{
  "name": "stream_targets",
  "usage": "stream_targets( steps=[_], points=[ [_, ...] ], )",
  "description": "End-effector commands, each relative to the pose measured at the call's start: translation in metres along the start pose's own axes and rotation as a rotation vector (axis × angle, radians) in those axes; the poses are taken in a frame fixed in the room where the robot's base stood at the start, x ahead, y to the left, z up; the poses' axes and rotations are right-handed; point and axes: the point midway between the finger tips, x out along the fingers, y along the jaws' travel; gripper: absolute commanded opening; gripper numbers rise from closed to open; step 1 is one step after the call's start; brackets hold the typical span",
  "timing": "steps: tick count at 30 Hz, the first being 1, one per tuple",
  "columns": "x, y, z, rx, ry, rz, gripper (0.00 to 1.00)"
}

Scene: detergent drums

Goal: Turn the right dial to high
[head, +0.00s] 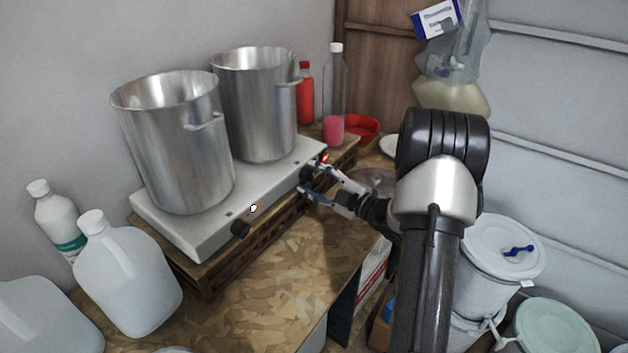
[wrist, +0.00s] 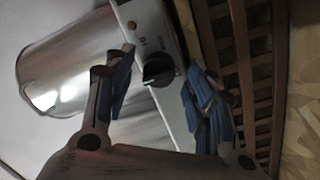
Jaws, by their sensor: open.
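A white two-burner hot plate (head: 190,238) has two black dials on its front face. The left dial (head: 241,229) is clear of my arm. The right dial (head: 306,174) is partly hidden by my gripper (head: 308,181) in the head view. In the wrist view the right dial (wrist: 158,69) shows between the open blue-padded fingers of my gripper (wrist: 160,65). A light mark shows along the dial; its exact setting is too small to read. I cannot tell whether the fingers touch it.
Two steel pots (head: 176,150) (head: 262,110) stand on the hot plate. A red indicator (head: 324,157) glows beside the right dial. A slatted wooden rack (head: 250,238) lies beneath the plate. A bottle with pink liquid (head: 334,105) stands behind. The chipboard top (head: 270,285) in front is clear.

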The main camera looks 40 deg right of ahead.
Motion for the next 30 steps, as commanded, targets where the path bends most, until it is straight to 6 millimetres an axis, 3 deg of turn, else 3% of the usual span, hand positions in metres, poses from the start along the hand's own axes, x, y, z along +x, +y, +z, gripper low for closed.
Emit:
stream_targets(
  steps=[10,30],
  points=[
    [0.0043,0.0005,0.0001,0.001,0.000,0.001,0.50],
    [0.0040,0.0001,0.0001,0.001,0.000,0.000,0.06]
  ],
)
